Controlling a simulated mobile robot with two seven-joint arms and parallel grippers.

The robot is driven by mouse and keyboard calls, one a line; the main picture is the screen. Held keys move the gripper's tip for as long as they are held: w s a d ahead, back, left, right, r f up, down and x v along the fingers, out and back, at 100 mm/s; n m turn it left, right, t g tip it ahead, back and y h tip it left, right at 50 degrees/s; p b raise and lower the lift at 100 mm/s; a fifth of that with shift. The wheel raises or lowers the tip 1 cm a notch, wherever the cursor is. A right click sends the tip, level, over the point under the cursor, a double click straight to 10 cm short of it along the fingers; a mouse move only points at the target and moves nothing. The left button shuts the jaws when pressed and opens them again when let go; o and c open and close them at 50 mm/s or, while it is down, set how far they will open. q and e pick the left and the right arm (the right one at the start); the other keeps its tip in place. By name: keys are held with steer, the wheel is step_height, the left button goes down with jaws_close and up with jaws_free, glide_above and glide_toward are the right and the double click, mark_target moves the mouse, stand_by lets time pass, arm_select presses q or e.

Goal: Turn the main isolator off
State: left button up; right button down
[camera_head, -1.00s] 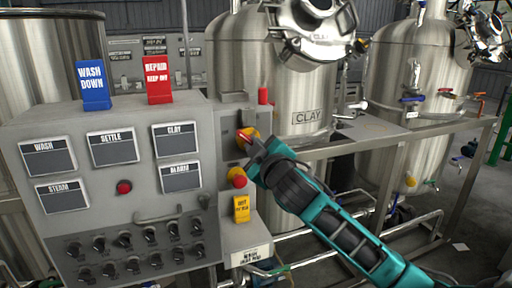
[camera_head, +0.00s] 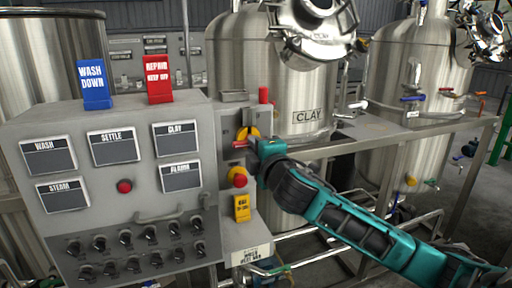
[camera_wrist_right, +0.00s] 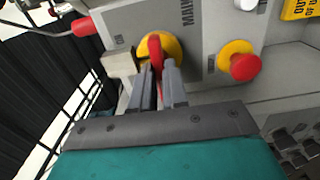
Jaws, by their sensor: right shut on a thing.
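The main isolator is a red handle (camera_head: 240,145) on a yellow disc (camera_head: 251,131), on the narrow side panel right of the big control panel. In the right wrist view the red handle (camera_wrist_right: 155,50) stands across the yellow disc (camera_wrist_right: 174,46), with an ON label at the disc's left. The handle lies about level on the panel, crosswise to the ON side. My right gripper (camera_wrist_right: 159,75) is shut on the handle's near end. In the head view my right gripper (camera_head: 258,147) partly covers the disc. My left gripper is not in view.
A red mushroom button (camera_head: 238,177) on yellow sits just below the isolator, with a yellow tag (camera_head: 242,208) under it. The control panel (camera_head: 95,215) with several black switches is at left. A steel tank (camera_head: 300,90) and metal frame rail (camera_head: 400,137) stand behind my arm.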

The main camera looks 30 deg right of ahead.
steer(key=shift+r+n, duration=0.1)
steer(key=shift+n, duration=0.2)
steer(key=c, duration=1.1)
jaws_free()
steer(key=shift+c, duration=0.2)
